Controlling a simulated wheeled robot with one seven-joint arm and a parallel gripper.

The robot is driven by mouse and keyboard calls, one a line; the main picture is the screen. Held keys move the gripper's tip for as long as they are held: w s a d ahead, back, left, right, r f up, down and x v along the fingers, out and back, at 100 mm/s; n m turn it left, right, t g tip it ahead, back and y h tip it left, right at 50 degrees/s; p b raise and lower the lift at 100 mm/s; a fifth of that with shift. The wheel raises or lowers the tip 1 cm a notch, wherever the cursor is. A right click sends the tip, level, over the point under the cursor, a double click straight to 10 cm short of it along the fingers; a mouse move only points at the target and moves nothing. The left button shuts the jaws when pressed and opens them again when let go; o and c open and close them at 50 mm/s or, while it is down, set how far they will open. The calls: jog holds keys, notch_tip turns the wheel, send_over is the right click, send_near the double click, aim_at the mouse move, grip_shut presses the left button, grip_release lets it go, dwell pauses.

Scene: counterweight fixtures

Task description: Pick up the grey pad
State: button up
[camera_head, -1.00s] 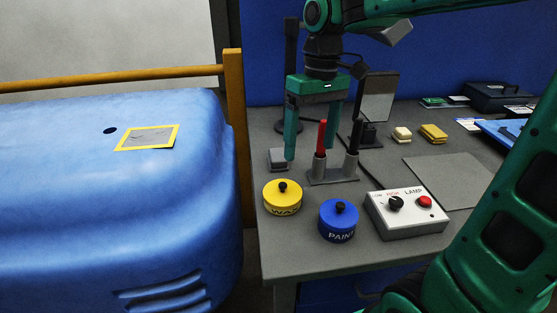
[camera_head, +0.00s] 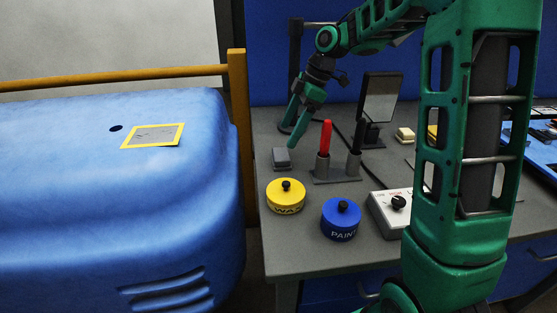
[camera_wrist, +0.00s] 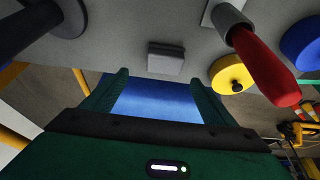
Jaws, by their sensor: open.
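The grey pad (camera_head: 282,158) is a small block lying on the grey bench near its left edge, behind the yellow WAX tin. My gripper (camera_head: 292,144) is open and empty, seen nearly side-on, with its fingertips close to the pad in the picture. In the wrist view the pad (camera_wrist: 166,58) shows just beyond the gap between the spread fingertips (camera_wrist: 159,78), apart from both. Its exact distance from the fingertips I cannot tell.
A holder with a red-handled tool (camera_head: 326,138) and a dark one stands right of the pad. The yellow tin (camera_head: 286,204), blue PAINT tin (camera_head: 341,228) and lamp box (camera_head: 384,217) are in front. A mirror (camera_head: 381,98) and a dark post (camera_head: 295,75) stand behind.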

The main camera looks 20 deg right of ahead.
aim_at(282, 153)
jog(key=shift+x, duration=1.25)
jog(key=shift+s+d+x, duration=0.1)
jog(key=shift+s+x, duration=0.05)
jog(key=shift+x, duration=0.75)
jog(key=shift+s+d+x, duration=0.15)
jog(key=shift+x, duration=0.7)
jog(key=shift+s+d+x, duration=0.1)
jog(key=shift+x, duration=0.8)
jog(key=shift+f, duration=0.15)
jog(key=c, duration=1)
